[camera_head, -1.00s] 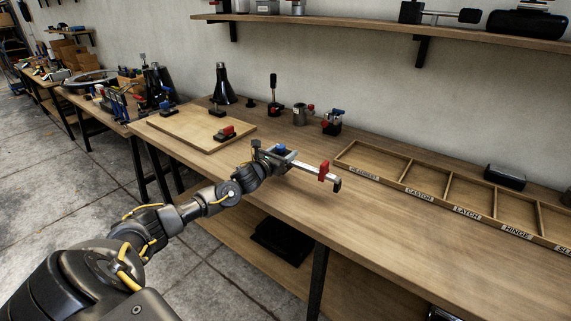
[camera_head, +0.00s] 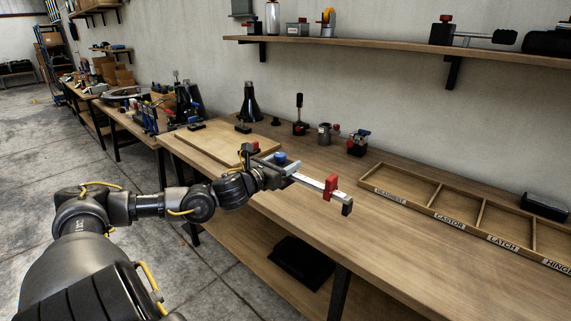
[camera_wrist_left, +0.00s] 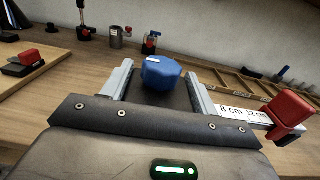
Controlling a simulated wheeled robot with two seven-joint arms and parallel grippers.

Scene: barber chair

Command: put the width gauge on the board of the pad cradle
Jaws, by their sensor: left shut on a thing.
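The width gauge is a pale metal bar with a red slider (camera_head: 330,186) and a dark end. In the left wrist view its scale (camera_wrist_left: 238,112) reads 8 cm and 12 cm. My left gripper (camera_head: 281,167) is shut on the gauge and holds it above the workbench, with the bar pointing right. A blue knob (camera_wrist_left: 161,73) shows between the fingers. The pad cradle's wooden board (camera_head: 205,146) lies on the bench, left of and beyond the gripper. A red-topped black block stands on it, showing clearly in the left wrist view (camera_wrist_left: 28,59). The arm and gripper hide part of the board's near right side.
A black cone (camera_head: 249,106), a lever tool (camera_head: 299,121) and small fixtures (camera_head: 357,143) stand behind the board. A labelled compartment tray (camera_head: 432,207) lies to the right. A shelf (camera_head: 380,54) hangs above. The bench front right is clear.

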